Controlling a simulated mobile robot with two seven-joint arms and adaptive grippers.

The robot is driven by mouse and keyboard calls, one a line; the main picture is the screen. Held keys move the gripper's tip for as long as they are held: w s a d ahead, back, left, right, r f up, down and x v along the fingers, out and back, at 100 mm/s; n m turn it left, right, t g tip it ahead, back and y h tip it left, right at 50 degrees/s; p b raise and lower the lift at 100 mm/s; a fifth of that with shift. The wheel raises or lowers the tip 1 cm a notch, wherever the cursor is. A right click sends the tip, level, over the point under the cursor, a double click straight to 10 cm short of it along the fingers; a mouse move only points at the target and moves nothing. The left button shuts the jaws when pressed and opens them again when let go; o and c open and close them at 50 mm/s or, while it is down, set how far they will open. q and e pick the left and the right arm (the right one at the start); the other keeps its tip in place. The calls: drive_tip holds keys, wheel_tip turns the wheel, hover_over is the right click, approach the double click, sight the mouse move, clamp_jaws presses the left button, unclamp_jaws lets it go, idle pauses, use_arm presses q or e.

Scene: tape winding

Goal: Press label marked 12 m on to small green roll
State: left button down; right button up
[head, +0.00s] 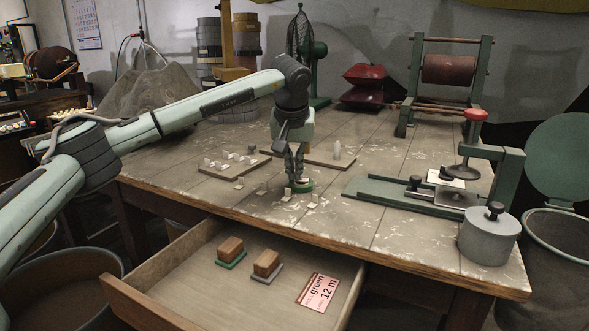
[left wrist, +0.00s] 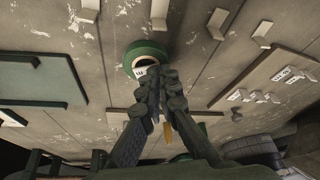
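A small green roll (head: 303,186) lies flat on the table below my left gripper (head: 293,178). It also shows in the left wrist view (left wrist: 147,48) as a green ring around a pale core. In that view the fingertips of my left gripper (left wrist: 158,68) are close together at the roll's near edge. A small white label with dark print (left wrist: 140,71) is at the fingertips, against or just over the roll; its print is too small to read surely. The fingers appear shut on it, and partly hide it. My right gripper is not in view.
A rack of small white labels (head: 234,163) stands left of the roll. A green press fixture (head: 425,195) stands right. Small white pieces lie nearby.

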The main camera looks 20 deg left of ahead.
use_arm(q)
drive_tip(key=shift+f, duration=0.1)
drive_tip(key=c, duration=1.6)
unclamp_jaws()
drive_tip(key=shift+c, duration=0.2)
drive_tip(key=shift+o, duration=0.4)
drive_tip(key=o, duration=0.3)
drive_tip(key=shift+r+p, duration=2.65)
drive_tip(key=shift+r, duration=0.45)
